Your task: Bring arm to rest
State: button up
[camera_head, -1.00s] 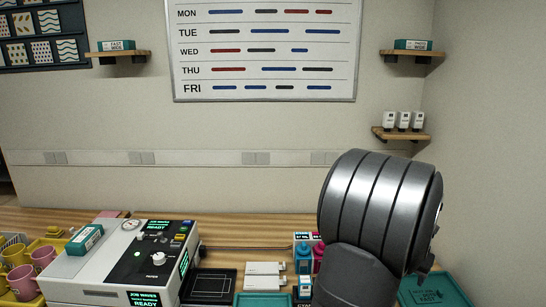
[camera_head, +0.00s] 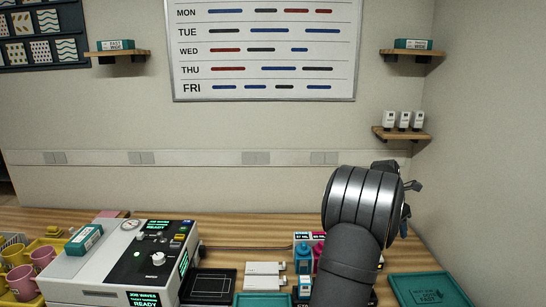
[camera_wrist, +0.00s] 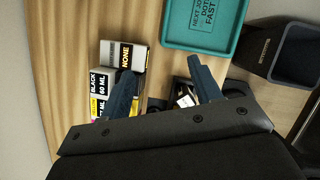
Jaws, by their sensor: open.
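My gripper (camera_wrist: 165,84) shows in the wrist view with two blue fingers spread apart. No object is held between them. Below and beyond the fingers are ink boxes, one marked black (camera_wrist: 103,80) and one marked none (camera_wrist: 124,54), and a dark holder with small items (camera_wrist: 183,97). In the head view my rounded wrist link fills the lower right. Only bits of my gripper (camera_head: 408,190) show behind it, so its fingers are mostly hidden there.
A white press (camera_head: 120,265) with lit displays stands at left, beside pink and yellow mugs (camera_head: 22,282). A teal tray (camera_head: 400,287) lies at right. In the wrist view a dark bin (camera_wrist: 300,60) stands beside the tray. A small shelf (camera_head: 402,133) is on the wall above.

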jog(key=w+a+f, duration=0.4)
jog(key=w, duration=0.1)
jog(key=shift+w, duration=0.3)
